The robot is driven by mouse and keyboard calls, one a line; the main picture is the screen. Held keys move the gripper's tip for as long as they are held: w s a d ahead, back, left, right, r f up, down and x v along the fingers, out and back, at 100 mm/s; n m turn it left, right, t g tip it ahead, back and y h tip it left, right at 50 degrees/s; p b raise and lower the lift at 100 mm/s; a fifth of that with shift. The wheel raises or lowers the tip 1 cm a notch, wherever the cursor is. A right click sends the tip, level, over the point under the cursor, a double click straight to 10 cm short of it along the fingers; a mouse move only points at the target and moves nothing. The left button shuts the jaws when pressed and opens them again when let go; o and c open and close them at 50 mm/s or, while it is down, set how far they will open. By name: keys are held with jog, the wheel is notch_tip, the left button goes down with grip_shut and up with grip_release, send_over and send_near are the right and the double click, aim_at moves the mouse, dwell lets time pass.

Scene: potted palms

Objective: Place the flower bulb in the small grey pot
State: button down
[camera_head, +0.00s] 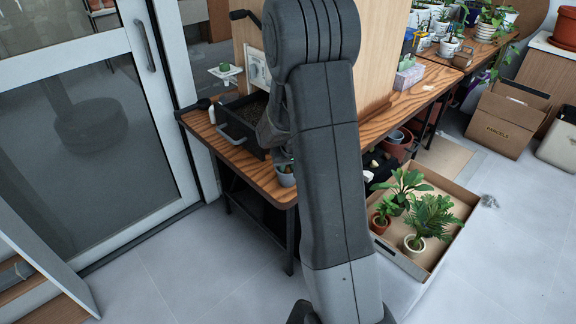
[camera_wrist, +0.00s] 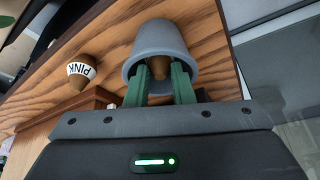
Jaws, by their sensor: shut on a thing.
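My gripper (camera_wrist: 160,76) has green fingers and is shut on a brown flower bulb (camera_wrist: 160,67) in the wrist view. The small grey pot (camera_wrist: 160,38) is straight ahead of the fingers, its open mouth facing them. The bulb and fingertips overlap the mouth and appear to be at or just within the rim; the exact depth is hard to tell. In the head view, the grey pot (camera_head: 286,178) stands by the near corner of the wooden bench, partly behind my arm.
A brown bulb with a white "PINK" label (camera_wrist: 80,72) lies on the bench beside the pot. A dark tray (camera_head: 240,120) sits on the wooden bench (camera_head: 262,178). A cardboard box (camera_head: 462,200) with potted palms (camera_head: 428,218) is on the floor at right.

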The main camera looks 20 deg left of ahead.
jog(key=c, duration=1.5)
grip_release()
jog(key=shift+f, duration=0.1)
jog(key=shift+s+r, duration=0.1)
jog(key=shift+r, duration=0.5)
jog(key=v, duration=1.1)
jog(key=shift+d, duration=0.1)
